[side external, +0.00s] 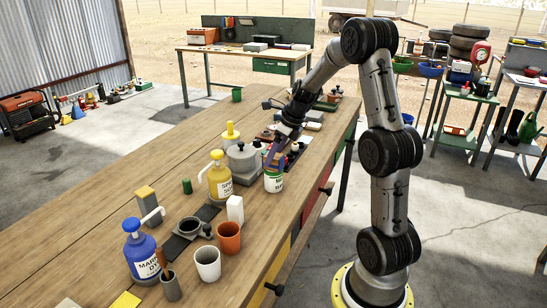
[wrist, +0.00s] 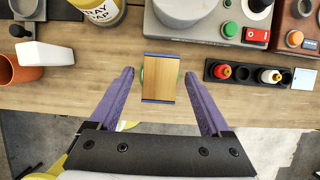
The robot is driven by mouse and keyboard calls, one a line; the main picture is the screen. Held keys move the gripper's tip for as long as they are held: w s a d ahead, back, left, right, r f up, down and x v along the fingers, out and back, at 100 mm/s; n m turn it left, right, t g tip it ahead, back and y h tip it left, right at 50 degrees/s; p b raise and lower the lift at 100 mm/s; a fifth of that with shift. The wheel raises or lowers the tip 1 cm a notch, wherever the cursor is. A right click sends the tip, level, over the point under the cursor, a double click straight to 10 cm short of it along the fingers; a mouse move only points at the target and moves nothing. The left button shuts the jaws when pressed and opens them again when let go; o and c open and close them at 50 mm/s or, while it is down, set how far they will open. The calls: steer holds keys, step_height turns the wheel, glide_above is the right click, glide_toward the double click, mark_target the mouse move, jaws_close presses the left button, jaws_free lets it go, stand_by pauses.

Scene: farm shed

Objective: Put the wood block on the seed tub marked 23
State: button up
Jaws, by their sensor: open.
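The wood block (wrist: 160,78) is a tan rectangle with blue ends, seen from above in the wrist view. It lies over a round tub whose green edge (wrist: 180,78) shows at its sides, and it appears to rest on that tub. In the side view the white and green tub (side external: 273,182) stands near the bench's front edge; I cannot read a 23 on it. My gripper (side external: 273,158) is just above the tub. In the wrist view the purple fingers of my gripper (wrist: 160,80) are apart, one on each side of the block with gaps.
A white block (side external: 235,208), an orange cup (side external: 229,237), a white cup (side external: 207,262) and a blue bottle (side external: 140,250) stand along the bench (side external: 110,225). Its left side is mostly clear.

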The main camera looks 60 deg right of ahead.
steer(key=v, duration=1)
steer(key=a+r+n, duration=0.3)
steer(key=a+n, duration=0.4)
steer(key=a, duration=0.2)
steer(key=s+a+f+n, duration=0.1)
steer(key=s+a+n, duration=0.7)
steer(key=n, duration=0.6)
steer(key=s+a+n+t, duration=0.1)
steer(key=s+a+n, duration=0.6)
steer(key=a+n, duration=0.4)
steer(key=n, duration=0.4)
steer(key=shift+s+f, duration=0.4)
